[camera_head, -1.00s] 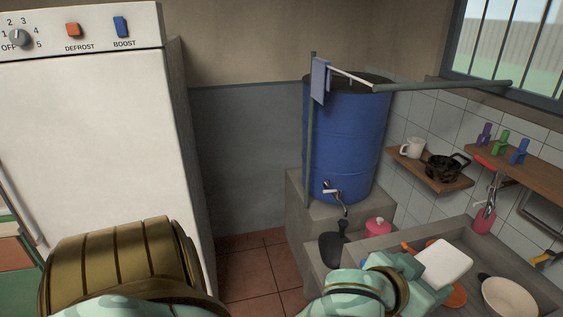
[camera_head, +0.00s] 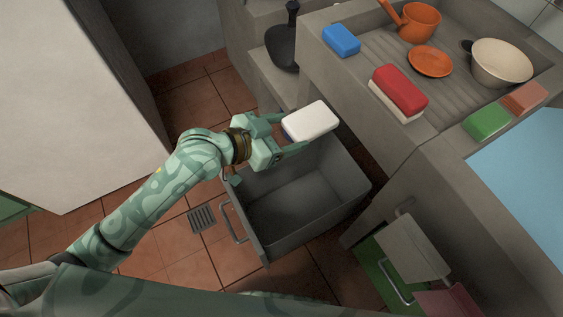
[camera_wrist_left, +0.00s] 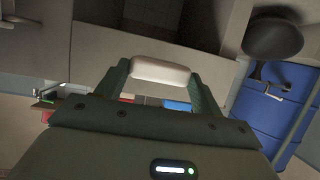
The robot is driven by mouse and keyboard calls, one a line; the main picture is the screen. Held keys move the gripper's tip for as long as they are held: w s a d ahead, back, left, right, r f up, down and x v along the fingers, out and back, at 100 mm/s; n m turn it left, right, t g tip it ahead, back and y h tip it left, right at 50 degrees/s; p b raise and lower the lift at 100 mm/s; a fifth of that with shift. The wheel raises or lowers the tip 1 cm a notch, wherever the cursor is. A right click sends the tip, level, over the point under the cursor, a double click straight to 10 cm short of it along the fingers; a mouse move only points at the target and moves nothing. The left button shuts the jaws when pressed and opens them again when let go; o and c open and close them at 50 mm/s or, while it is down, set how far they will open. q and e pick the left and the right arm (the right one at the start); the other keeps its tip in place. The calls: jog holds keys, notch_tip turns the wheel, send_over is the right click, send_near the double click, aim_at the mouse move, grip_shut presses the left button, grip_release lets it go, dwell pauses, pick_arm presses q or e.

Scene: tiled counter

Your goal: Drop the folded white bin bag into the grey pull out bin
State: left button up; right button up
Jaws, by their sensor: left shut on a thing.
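The folded white bin bag (camera_head: 311,121) is a small white block with rounded edges. My left gripper (camera_head: 290,130) is shut on it and holds it over the far rim of the grey pull-out bin. The left wrist view also shows the bag (camera_wrist_left: 160,71) between the two fingers (camera_wrist_left: 160,82). The grey pull-out bin (camera_head: 262,236) is drawn out from under the counter, with its open top facing up and a metal handle on its front. The inside that shows looks empty; its far end is partly hidden by the gripper and bag. My right gripper is not in view.
The counter with a sink (camera_head: 448,88) is to the right of the bin. On it are a blue sponge (camera_head: 342,41), a red and white sponge (camera_head: 399,88), an orange pan (camera_head: 418,22) and a cream bowl (camera_head: 502,62).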

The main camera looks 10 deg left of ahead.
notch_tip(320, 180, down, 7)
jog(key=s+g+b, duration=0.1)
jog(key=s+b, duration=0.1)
jog(key=b, duration=0.4)
pick_arm(q)
notch_tip(320, 180, down, 23)
jog(key=w+a+b, duration=0.1)
jog(key=b, duration=0.4)
jog(key=shift+w+r+m+g, duration=0.15)
jog(key=shift+w+m+g, duration=0.15)
jog(key=shift+w+m, duration=0.1)
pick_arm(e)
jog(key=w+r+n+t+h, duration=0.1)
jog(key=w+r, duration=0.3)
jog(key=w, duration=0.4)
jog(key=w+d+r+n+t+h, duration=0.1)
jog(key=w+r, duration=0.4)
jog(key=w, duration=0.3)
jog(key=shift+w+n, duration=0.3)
pick_arm(q)
jog(key=shift+a, duration=0.1)
jog(key=o, duration=1)
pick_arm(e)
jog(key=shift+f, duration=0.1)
